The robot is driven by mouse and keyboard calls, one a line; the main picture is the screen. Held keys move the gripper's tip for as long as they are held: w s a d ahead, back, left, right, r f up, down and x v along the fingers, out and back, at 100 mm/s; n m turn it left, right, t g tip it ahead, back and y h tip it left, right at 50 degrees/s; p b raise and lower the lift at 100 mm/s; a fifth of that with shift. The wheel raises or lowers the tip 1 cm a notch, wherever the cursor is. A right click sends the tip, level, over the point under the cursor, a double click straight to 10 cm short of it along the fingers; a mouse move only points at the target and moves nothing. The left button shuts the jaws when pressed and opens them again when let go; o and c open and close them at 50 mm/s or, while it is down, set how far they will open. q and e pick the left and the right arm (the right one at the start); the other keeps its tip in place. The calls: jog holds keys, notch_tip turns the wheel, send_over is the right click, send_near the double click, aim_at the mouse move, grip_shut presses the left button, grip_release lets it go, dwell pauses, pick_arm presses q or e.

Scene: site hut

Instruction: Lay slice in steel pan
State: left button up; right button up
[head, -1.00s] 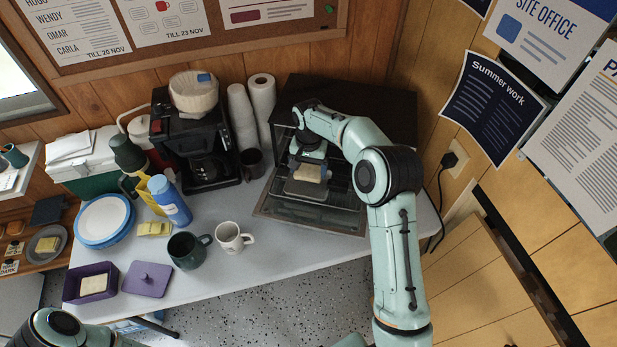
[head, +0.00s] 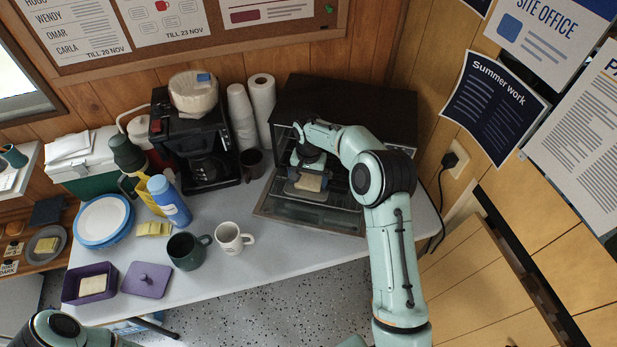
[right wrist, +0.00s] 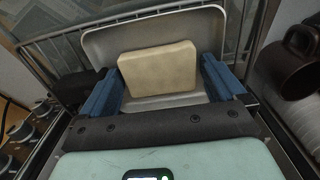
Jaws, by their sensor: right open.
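A pale tan slice (right wrist: 158,70) lies in the grey steel pan (right wrist: 150,34), seen in the right wrist view. In the head view the slice (head: 309,182) shows small inside the open-fronted black oven (head: 345,100). My right gripper (right wrist: 160,82) is open, with one blue finger on each side of the slice. A narrow gap shows between the slice and the fingers. The slice's underside is hidden. My left arm shows only in part at the lower left of the head view, and its gripper is out of frame.
The oven's lowered door (head: 300,224) lies in front, and wire rack bars surround the pan. A dark mug (head: 252,163) stands close to the oven's left. A green mug (head: 186,250), a white mug (head: 230,238) and a purple box (head: 72,288) stand further left.

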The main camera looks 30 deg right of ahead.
aim_at(309, 181)
pick_arm(q)
jog(key=shift+w+r+p, duration=0.6)
jog(key=shift+w+r, duration=0.15)
pick_arm(e)
notch_tip(309, 181, up, 12)
jog(key=shift+r, duration=0.15)
